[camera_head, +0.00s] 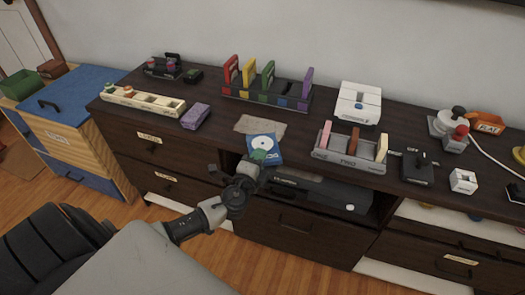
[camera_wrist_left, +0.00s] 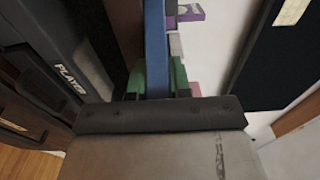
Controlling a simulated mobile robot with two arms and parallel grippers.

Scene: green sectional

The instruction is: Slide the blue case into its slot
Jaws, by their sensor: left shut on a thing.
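The blue case (camera_head: 263,146) has a white disc picture on its face and stands up in front of the dresser's front edge. My left gripper (camera_head: 258,156) is shut on its lower part. In the left wrist view the blue case (camera_wrist_left: 155,45) shows edge-on between green fingertips (camera_wrist_left: 158,80). The dark rack (camera_head: 262,98) stands at the back of the dresser top, with red, yellow, green and purple cases upright in it. An empty space (camera_head: 285,88) lies between the green and purple cases, above a blue label. My right gripper is not in view.
A tan mat (camera_head: 260,125) lies between the blue case and the rack. A purple box (camera_head: 195,116) and cream tray (camera_head: 143,100) are to the left. A grey rack (camera_head: 348,160) with three upright pieces is to the right. A black player (camera_head: 320,190) sits below.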

